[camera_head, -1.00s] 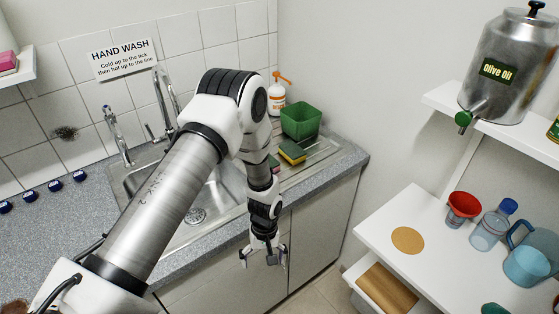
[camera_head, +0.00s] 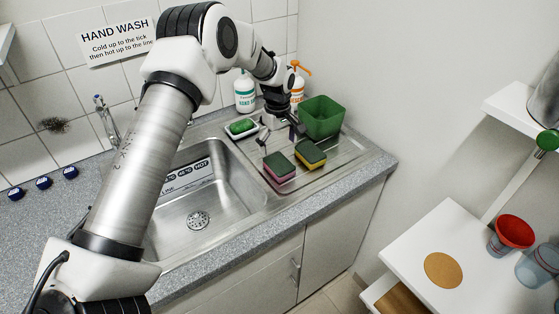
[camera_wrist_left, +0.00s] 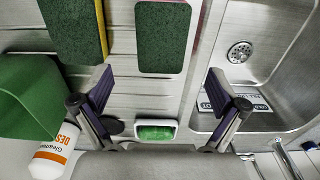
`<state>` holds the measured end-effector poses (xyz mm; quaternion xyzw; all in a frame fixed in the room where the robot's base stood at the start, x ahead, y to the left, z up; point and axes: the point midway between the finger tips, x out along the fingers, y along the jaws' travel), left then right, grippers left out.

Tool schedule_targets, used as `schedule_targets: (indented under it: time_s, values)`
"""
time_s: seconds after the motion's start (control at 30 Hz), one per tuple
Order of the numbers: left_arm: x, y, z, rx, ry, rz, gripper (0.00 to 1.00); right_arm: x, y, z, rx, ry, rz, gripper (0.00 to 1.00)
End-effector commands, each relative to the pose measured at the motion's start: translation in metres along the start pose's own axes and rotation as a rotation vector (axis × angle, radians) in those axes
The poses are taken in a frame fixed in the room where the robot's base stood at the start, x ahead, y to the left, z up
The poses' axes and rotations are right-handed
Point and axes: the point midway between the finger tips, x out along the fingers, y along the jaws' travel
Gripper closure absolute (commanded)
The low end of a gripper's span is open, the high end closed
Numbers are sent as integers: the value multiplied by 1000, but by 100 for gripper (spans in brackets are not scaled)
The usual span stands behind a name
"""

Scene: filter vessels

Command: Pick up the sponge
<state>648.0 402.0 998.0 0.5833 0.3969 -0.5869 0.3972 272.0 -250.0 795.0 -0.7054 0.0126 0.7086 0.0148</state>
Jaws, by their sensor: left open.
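Two sponges lie on the steel drainboard. The pink sponge with a green top (camera_head: 280,166) is nearer the basin, and the yellow sponge with a green top (camera_head: 311,152) is to its right. My left gripper (camera_head: 281,136) is open and empty, pointing down over the drainboard just behind the sponges. In the left wrist view, the pink-edged sponge (camera_wrist_left: 164,38) shows beyond the gap between the open fingers (camera_wrist_left: 160,92), apart from them. The yellow-edged sponge (camera_wrist_left: 74,30) is left of it there. My right gripper is not in view.
A green tub (camera_head: 322,118) stands close to the right of the gripper. A soap dish with green soap (camera_head: 241,127) and two pump bottles, one white (camera_head: 245,92), one orange-topped (camera_head: 297,88), are behind. The sink basin (camera_head: 190,190) is empty.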

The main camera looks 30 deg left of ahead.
Motion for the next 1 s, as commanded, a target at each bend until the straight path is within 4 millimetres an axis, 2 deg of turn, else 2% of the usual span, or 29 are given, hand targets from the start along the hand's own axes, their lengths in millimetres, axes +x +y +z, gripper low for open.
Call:
schedule_targets:
  time_s: [0.27,0.33,0.43,0.67,0.7,0.73,0.9,1.0]
  values:
    - [34,0,2,0,-2,-5,3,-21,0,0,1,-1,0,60]
    - [47,1,3,-1,-2,-6,3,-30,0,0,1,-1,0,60]
    - [65,1,2,-1,-1,-3,3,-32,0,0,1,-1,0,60]
    - [74,2,2,0,-1,0,3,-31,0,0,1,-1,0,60]
    - [74,2,2,0,-1,0,7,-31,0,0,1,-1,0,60]
    - [74,2,2,0,-1,-1,17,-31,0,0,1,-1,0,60]
    - [74,2,3,0,-1,-1,45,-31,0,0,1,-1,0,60]
    - [74,2,3,0,-1,-1,45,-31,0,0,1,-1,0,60]
